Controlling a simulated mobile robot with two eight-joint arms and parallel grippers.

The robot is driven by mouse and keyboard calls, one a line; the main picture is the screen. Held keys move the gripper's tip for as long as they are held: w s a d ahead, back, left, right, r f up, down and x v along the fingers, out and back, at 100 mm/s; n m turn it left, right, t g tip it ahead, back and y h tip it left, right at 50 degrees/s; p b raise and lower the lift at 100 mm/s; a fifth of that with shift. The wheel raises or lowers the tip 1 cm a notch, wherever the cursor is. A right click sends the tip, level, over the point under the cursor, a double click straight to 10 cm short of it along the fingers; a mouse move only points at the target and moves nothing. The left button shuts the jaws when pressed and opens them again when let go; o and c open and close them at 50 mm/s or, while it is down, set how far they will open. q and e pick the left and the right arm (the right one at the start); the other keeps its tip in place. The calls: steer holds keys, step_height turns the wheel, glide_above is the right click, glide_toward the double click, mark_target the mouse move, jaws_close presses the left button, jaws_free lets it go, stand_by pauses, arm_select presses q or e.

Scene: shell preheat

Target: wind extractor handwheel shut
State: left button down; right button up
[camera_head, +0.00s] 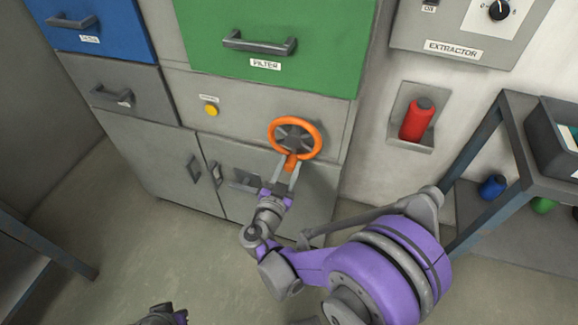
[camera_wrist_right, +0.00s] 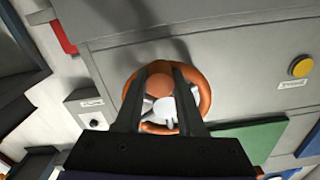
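The orange handwheel (camera_head: 318,141) is upright on the grey cabinet front, below the green FILTER drawer. It has a dark grey hub and an orange crank handle (camera_head: 291,159) at its lower edge. My right gripper (camera_head: 287,173) has one finger on each side of the handle and looks closed on it. In the right wrist view the round handle end (camera_wrist_right: 159,85) sits between the two dark fingers, in front of the wheel rim (camera_wrist_right: 207,98). At the bottom edge of the head view, a dark and purple piece of my left arm shows; its fingers are not clear.
A yellow button (camera_head: 211,110) is left of the wheel. The EXTRACTOR panel (camera_head: 455,33) with a dial is upper right. A red cylinder (camera_head: 417,120) sits in a wall holder. A grey shelf rack (camera_head: 510,165) stands at right.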

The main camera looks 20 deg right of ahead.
jaws_close()
stand_by(1.0)
